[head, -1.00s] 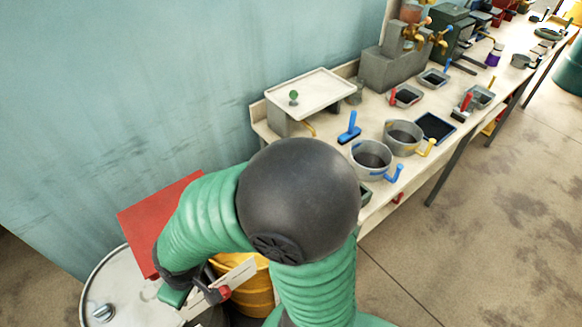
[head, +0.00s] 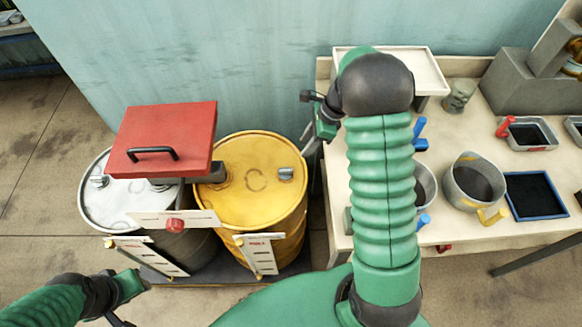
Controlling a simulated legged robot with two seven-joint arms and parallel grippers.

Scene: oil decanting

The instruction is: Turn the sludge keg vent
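Two kegs stand side by side at left centre in the head view. One is a yellow keg (head: 240,205) with a silver cap (head: 286,173) on its lid. The other is a grey-white keg (head: 100,213) with a silver cap (head: 98,182), partly hidden under a red lid-like cover. I cannot read which one is the sludge keg. My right gripper (head: 308,133) hangs right of the yellow keg, above and apart from its cap; its fingers are small and dark. My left gripper (head: 120,319) is at the bottom left, partly cut off, in front of the grey-white keg.
The red cover (head: 165,130) with a black handle overhangs the grey-white keg. A white plate with a red knob (head: 175,225) sits in front. The workbench (head: 465,105) on the right holds pots (head: 474,182) and trays. Floor at far left is clear.

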